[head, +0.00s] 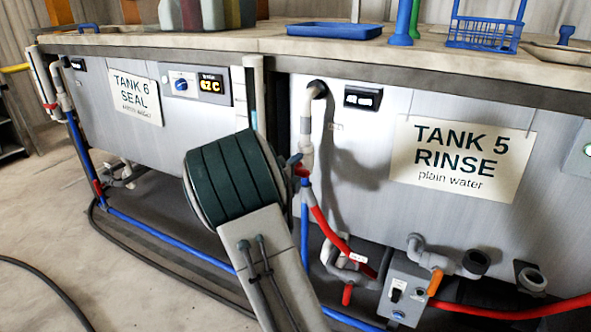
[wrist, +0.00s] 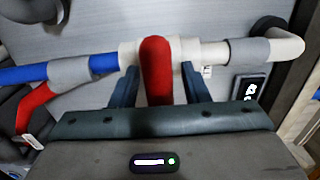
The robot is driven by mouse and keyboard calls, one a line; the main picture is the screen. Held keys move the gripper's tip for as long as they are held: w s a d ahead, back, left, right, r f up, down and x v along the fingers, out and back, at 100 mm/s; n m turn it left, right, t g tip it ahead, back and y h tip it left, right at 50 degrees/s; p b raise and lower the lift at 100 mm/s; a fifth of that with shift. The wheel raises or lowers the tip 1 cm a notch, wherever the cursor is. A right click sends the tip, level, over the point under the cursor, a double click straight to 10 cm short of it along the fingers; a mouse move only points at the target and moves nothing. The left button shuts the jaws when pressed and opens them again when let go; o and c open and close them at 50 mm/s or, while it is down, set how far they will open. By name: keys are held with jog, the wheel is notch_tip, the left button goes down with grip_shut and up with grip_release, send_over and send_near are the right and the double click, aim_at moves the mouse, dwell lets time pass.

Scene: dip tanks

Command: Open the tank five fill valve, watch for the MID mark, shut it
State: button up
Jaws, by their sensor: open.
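The tank five front (head: 350,180) carries a sign (head: 462,157) reading TANK 5 RINSE, plain water. A white pipe (head: 306,125) comes down its left side to a red valve handle (head: 301,171), mostly hidden by my arm. In the wrist view the red handle (wrist: 156,72) stands out from the white valve body, between blue and white pipe. My gripper (wrist: 159,70) is open, with one finger on each side of the handle. I cannot tell whether either finger touches it. A small black display (head: 363,98) is on the tank, its reading illegible. No MID mark is readable.
Tank 6 (head: 140,140) stands to the left, with a lit panel (head: 210,84). A red hose (head: 500,311) and a switch box (head: 400,290) are low in front of tank five. A blue tray (head: 333,30) and blue rack (head: 485,32) sit on top. Floor at left is mostly clear.

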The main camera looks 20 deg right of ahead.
grip_shut()
jog(key=shift+n, duration=0.3)
jog(key=n+p, duration=0.2)
jog(key=n, duration=0.2)
jog(key=shift+r+n, duration=0.1)
jog(key=shift+n, duration=0.2)
jog(key=n+p, duration=0.3)
jog(key=n, duration=0.1)
jog(key=shift+n, duration=0.3)
jog(key=n+p, duration=0.3)
jog(key=n, duration=0.2)
jog(key=shift+p, duration=0.4)
jog(key=shift+s+f+n+p, duration=0.15)
jog(key=shift+n+p, duration=0.3)
jog(key=shift+n, duration=0.35)
jog(key=shift+w+f+n+p, duration=0.1)
jog(key=shift+n+p, duration=0.3)
jog(key=shift+n, duration=0.4)
